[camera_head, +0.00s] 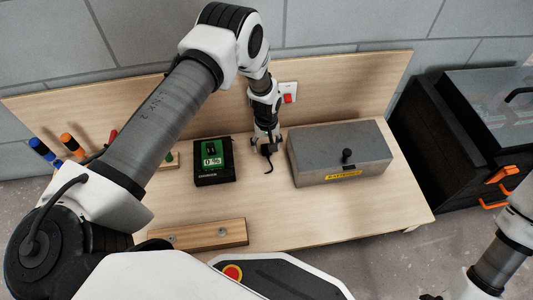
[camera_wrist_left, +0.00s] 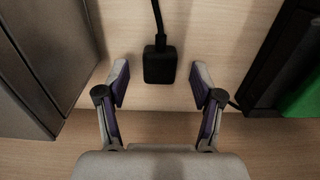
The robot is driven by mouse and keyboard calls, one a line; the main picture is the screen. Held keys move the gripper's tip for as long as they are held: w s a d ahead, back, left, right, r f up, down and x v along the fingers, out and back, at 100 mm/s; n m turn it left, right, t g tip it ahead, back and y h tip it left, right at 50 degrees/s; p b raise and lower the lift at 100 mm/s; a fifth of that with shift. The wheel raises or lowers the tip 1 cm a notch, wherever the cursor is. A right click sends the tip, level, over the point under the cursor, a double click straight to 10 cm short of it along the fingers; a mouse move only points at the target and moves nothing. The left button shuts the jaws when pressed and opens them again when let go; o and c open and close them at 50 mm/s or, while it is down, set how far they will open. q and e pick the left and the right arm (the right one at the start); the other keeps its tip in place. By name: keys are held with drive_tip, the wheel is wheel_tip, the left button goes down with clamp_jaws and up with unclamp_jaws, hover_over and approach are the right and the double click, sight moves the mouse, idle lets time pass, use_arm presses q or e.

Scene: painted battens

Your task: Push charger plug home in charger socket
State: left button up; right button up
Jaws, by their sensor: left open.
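The charger plug (camera_wrist_left: 160,66) is a small black block with a black cable, lying on the wooden bench top. In the left wrist view it sits between the two fingers of my left gripper (camera_wrist_left: 161,76), with a gap on each side. My left gripper (camera_head: 266,147) is open and low over the bench in the head view, largely covering the plug, with the cable (camera_head: 269,165) trailing toward the front. A white plate with a red part (camera_head: 288,93) is on the backboard behind my wrist, partly hidden; I cannot tell whether it is the charger socket.
A black device with a green 0 % display (camera_head: 212,158) stands left of the gripper. A grey metal box (camera_head: 340,153) stands close on the right. A wooden batten (camera_head: 205,234) lies at the front. Screwdrivers (camera_head: 60,147) stand at the left. Dark cases are off the bench's right end.

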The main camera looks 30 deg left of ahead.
use_arm(q)
drive_tip(key=shift+f, duration=0.9)
drive_tip(key=shift+r, duration=0.15)
use_arm(e)
drive_tip(key=shift+f, duration=0.45)
use_arm(q)
drive_tip(key=c, duration=1.2)
drive_tip(key=shift+o, duration=0.2)
wheel_tip(320, 180, up, 10)
drive_tip(key=p, duration=0.5)
drive_tip(key=shift+p, duration=0.35)
use_arm(e)
wheel_tip(320, 180, up, 6)
drive_tip(key=shift+s+f, duration=0.1)
drive_tip(key=shift+f, duration=0.05)
